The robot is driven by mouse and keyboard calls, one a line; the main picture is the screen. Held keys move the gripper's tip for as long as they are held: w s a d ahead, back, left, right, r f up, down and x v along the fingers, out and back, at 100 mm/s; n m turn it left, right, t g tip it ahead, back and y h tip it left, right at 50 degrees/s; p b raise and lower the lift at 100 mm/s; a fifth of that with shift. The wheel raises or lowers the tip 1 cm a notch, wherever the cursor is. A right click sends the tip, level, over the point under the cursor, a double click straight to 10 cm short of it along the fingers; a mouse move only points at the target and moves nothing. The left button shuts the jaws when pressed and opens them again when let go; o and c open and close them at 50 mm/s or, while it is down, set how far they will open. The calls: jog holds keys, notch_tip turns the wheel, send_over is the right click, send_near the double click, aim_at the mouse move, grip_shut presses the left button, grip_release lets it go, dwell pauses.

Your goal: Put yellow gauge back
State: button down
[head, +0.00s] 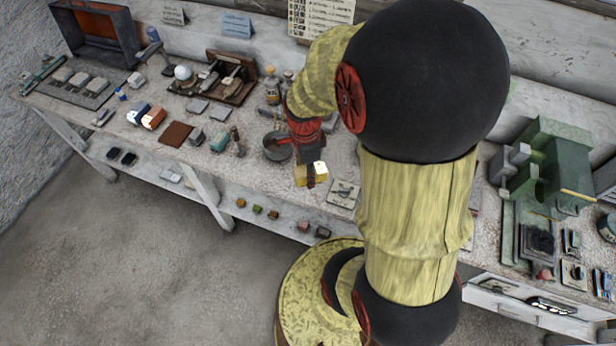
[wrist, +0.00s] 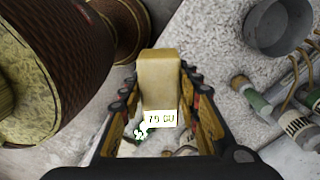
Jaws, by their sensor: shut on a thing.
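The yellow gauge (head: 318,171) is a small block near the bench's front edge in the head view. In the wrist view the yellow gauge (wrist: 160,72) is a tan-yellow block with a white label that seems to read "79 GU". My gripper (head: 308,163) is shut on it, and in the wrist view the fingers of my gripper (wrist: 160,88) flank the block on both sides. The gauge seems to be at or just above the bench edge; I cannot tell whether it touches. My arm hides part of the bench behind it.
A grey bowl (head: 276,147) stands close left of my gripper. A blue-white block (head: 138,113) and an orange-white block (head: 153,118) lie farther left, near a brown plate (head: 176,134). A pale plate (head: 344,194) lies to the right. Small coloured blocks (head: 257,210) sit on the lower shelf.

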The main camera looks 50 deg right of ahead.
jog(key=s+r+m, duration=0.1)
jog(key=s+m, duration=0.5)
jog(key=shift+m, duration=0.6)
jog(key=w+d+f+b, duration=0.1)
jog(key=w+f, duration=0.2)
jog(key=w+d+f+b, duration=0.1)
jog(key=w+d+f, duration=0.1)
jog(key=w+f, duration=0.1)
jog(key=w+d+f+b, duration=0.1)
jog(key=w+d+f, duration=0.1)
jog(key=w, duration=0.3)
jog(key=shift+w+d+f, duration=0.1)
jog(key=shift+w+f, duration=0.1)
jog(key=shift+f, duration=0.5)
jog(key=shift+w+f, duration=0.15)
jog(key=shift+f, duration=0.1)
jog(key=shift+d+f+b, duration=0.1)
jog(key=shift+f+b, duration=0.6)
jog(key=shift+f, duration=0.8)
jog(key=shift+f, duration=0.15)
jog(key=c, duration=1.3)
grip_release()
